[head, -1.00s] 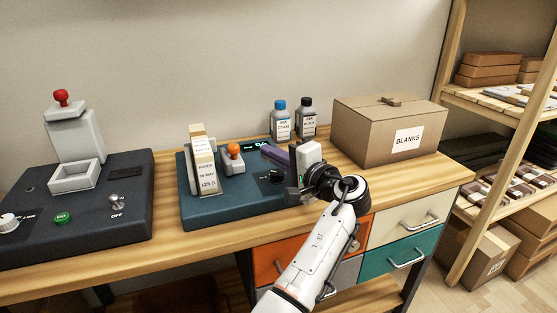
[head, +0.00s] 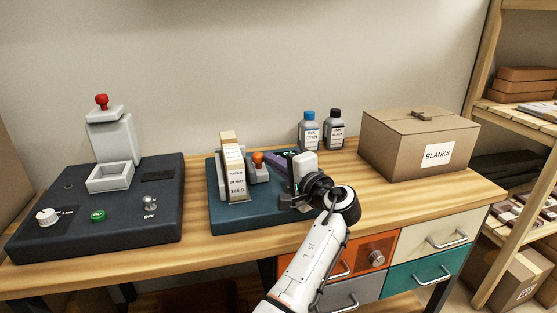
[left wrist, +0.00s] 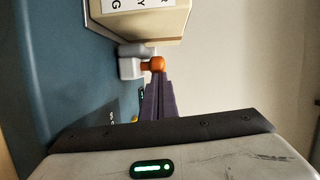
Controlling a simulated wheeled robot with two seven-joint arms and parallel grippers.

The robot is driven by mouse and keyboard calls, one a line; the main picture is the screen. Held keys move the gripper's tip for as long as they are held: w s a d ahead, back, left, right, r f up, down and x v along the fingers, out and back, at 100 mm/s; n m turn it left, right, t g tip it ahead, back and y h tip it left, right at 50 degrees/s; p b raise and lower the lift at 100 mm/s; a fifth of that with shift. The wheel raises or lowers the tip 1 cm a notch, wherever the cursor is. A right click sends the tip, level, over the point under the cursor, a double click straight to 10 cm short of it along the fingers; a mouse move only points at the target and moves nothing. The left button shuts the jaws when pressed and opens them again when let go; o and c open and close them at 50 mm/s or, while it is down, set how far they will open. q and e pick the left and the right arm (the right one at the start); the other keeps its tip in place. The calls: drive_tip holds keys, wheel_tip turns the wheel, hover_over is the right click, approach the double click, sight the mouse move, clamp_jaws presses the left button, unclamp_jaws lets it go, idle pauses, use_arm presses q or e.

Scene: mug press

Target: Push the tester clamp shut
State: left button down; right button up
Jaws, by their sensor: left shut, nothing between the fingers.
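The tester (head: 285,222) is a teal slab on the bench. A cream packet (head: 236,180) with a printed label stands upright in its grey holder. The clamp is a grey part with an orange knob (head: 258,158), just right of the packet; the knob also shows in the left wrist view (left wrist: 153,65). My left gripper (head: 269,156) has purple fingers, shut and empty, pointing at the knob from the right. In the left wrist view the fingertips (left wrist: 158,77) are right by the knob; I cannot tell whether they touch. My right gripper is out of view.
A dark press (head: 130,225) with a red knob and green button stands at left. Two ink bottles (head: 309,133) stand behind the tester. A cardboard BLANKS box (head: 405,145) is at right. Bare bench lies between press and tester and along the front edge.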

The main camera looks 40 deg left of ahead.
sight(285, 188)
use_arm(q)
drive_tip(key=shift+s+a+r, duration=0.15)
drive_tip(key=shift+s+a, duration=0.4)
drive_tip(key=shift+s, duration=0.3)
drive_tip(key=shift+w, duration=0.1)
drive_tip(key=shift+w+d, duration=0.1)
drive_tip(key=shift+d, duration=0.05)
drive_tip(key=d, duration=0.2)
drive_tip(key=w+d, duration=0.1)
drive_tip(key=d, duration=0.1)
drive_tip(key=shift+w+d+r, duration=0.1)
drive_tip(key=shift+w+d, duration=0.05)
drive_tip(key=v, duration=0.8)
drive_tip(key=shift+s+d, duration=0.3)
drive_tip(key=shift+d, duration=0.25)
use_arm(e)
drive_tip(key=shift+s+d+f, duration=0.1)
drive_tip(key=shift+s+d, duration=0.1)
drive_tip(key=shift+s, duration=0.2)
